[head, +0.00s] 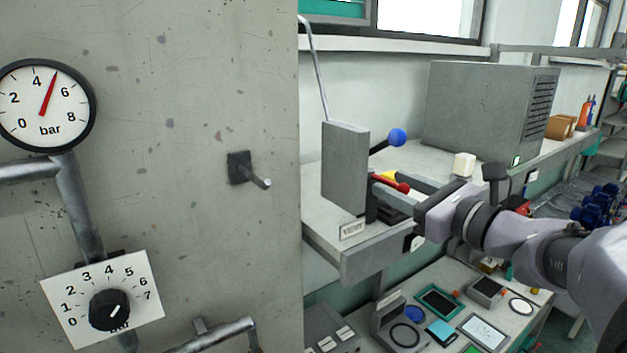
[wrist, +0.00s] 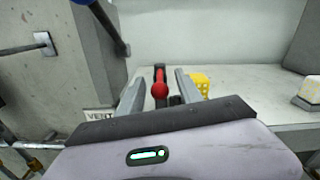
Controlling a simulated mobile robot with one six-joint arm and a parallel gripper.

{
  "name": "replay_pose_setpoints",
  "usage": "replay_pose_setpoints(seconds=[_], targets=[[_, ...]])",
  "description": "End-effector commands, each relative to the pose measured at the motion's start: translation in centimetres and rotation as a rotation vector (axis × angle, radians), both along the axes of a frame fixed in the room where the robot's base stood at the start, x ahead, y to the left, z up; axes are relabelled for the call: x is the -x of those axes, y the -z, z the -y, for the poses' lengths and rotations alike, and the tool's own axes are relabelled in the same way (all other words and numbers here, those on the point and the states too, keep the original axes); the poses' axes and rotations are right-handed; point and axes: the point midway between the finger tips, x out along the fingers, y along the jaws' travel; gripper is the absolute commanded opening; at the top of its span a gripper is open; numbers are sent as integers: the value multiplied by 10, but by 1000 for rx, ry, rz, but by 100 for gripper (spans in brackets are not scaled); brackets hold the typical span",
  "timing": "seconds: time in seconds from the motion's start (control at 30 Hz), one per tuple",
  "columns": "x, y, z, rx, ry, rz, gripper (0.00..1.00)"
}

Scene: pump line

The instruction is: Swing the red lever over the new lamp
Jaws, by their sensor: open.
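The red lever (head: 392,182) ends in a round red knob and sits beside an upright grey panel (head: 345,168) in the head view. In the wrist view the red lever (wrist: 159,88) points toward me, its knob between my two fingers. My gripper (wrist: 159,76) is open, one finger on each side of the lever with gaps showing. In the head view my gripper (head: 387,193) reaches in from the right and partly hides the lever's surroundings. A yellow dotted block (wrist: 201,84) stands just right of my right finger. I cannot tell which thing is the new lamp.
A blue-knobbed lever (head: 397,138) stands above the red one. A white block (head: 464,164) and a large grey cabinet (head: 475,110) stand farther right. A concrete pillar (head: 170,200) fills the left.

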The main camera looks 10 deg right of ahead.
Motion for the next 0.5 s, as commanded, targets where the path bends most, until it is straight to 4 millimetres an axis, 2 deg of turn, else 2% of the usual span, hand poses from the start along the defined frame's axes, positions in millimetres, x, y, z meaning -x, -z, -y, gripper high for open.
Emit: replay_pose_setpoints(seconds=[0.1, 0.3, 0.33, 0.5], targets=[[0, 0, 0, 0, 0, 0, 42], [0, 0, 0, 0, 0, 0, 3], [0, 0, 0, 0, 0, 0, 0], [1, 0, 0, 0, 0, 0, 0]])
